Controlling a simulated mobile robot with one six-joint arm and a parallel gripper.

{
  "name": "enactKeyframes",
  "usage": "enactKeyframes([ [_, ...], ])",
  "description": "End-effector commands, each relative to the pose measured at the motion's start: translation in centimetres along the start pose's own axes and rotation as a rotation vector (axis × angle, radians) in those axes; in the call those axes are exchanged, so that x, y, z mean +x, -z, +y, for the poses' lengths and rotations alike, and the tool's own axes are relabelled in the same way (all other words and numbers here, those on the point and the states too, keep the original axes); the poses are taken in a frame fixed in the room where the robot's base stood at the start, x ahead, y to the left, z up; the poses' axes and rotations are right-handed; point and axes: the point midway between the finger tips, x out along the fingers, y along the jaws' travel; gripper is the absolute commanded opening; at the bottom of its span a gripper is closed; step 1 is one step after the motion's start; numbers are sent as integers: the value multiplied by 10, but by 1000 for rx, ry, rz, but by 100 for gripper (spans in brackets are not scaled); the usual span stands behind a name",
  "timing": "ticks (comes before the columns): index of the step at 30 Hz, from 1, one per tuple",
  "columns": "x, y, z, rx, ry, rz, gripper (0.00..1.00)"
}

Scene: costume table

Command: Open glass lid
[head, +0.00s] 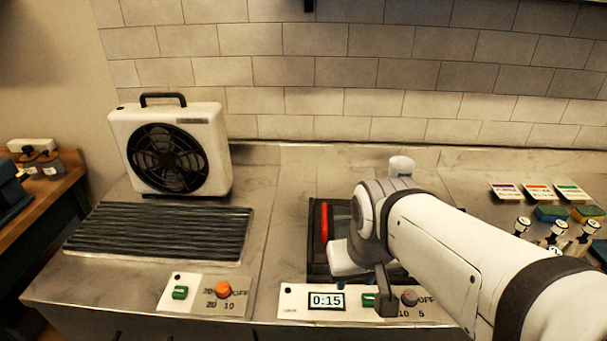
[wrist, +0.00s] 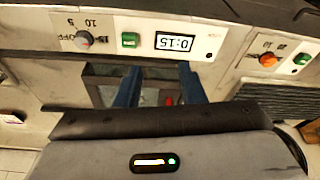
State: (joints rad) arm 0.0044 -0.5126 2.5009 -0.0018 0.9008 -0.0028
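The glass lid (head: 341,215) is a dark-framed pane lying flat behind the timer panel. It looks shut, but my arm covers its right part. A red handle (head: 325,222) stands along its left side. My gripper (wrist: 160,76) shows in the wrist view as two blue fingers spread apart, with nothing visibly held between them. A small red patch (wrist: 170,101), apparently the handle, shows low between the fingers. In the head view my wrist hangs over the lid, to the right of the handle, and the fingers are hidden. I cannot tell whether they touch anything.
The timer panel (head: 296,301) reads 0:15 and has a green switch and grey knob. Left are a ribbed dark mat (head: 160,232), a white fan (head: 205,130) and another panel (head: 190,281) with an orange knob (head: 223,289). Several small tools and sponges (head: 551,214) stand right.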

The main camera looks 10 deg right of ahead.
Motion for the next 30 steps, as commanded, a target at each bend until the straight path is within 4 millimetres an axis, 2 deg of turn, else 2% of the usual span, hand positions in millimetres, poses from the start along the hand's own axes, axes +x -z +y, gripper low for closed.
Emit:
enactKeyframes([
  [5,-2,6,0,5,3,-6,36],
  [8,-7,22,2,21,13,-23,36],
  [11,-11,50,4,49,29,-52,36],
  [15,-11,98,5,90,61,-98,36],
  [21,3,164,10,150,109,-161,36],
  [27,27,212,16,199,149,-209,36],
  [30,36,225,18,214,161,-223,36],
])
